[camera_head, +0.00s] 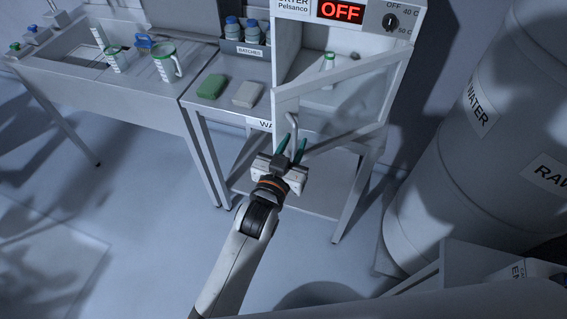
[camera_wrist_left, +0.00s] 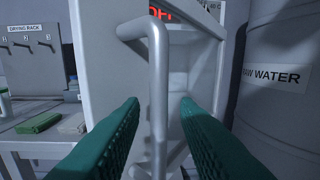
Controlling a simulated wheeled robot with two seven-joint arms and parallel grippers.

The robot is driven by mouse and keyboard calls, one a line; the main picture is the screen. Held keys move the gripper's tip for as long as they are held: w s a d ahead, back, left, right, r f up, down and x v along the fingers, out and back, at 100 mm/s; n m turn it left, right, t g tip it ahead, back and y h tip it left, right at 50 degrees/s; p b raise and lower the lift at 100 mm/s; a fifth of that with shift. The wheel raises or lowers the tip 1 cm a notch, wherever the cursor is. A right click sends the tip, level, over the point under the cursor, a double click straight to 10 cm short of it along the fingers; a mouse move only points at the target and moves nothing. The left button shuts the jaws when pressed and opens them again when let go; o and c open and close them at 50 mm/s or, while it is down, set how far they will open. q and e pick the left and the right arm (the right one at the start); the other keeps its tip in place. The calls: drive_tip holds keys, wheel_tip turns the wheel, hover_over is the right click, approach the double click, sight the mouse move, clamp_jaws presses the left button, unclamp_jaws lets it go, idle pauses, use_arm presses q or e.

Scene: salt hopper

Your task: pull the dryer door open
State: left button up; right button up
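The dryer (camera_head: 345,12) is a pale cabinet with a red OFF display and a knob. Its door (camera_head: 340,78), a light frame around a clear window, stands ajar, with its left edge swung out toward me. A grey bar handle (camera_head: 293,128) is on the door's left side; in the left wrist view the handle (camera_wrist_left: 158,95) runs upright. My left gripper (camera_head: 292,148) is open, its green fingers spread on either side of the handle, with gaps visible between fingers and bar. My right gripper is not in view.
A bench holds a green block (camera_head: 212,87), a pale block (camera_head: 247,94) and blue-capped bottles (camera_head: 233,28). A green-capped bottle (camera_head: 329,62) shows inside the dryer. A large water tank (camera_head: 455,150) stands at the right. Floor left of my arm is clear.

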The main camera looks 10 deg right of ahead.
use_arm(q)
drive_tip(key=b+v, duration=0.2)
drive_tip(key=v, duration=0.8)
drive_tip(key=shift+s, duration=0.3)
drive_tip(key=shift+c, duration=0.2)
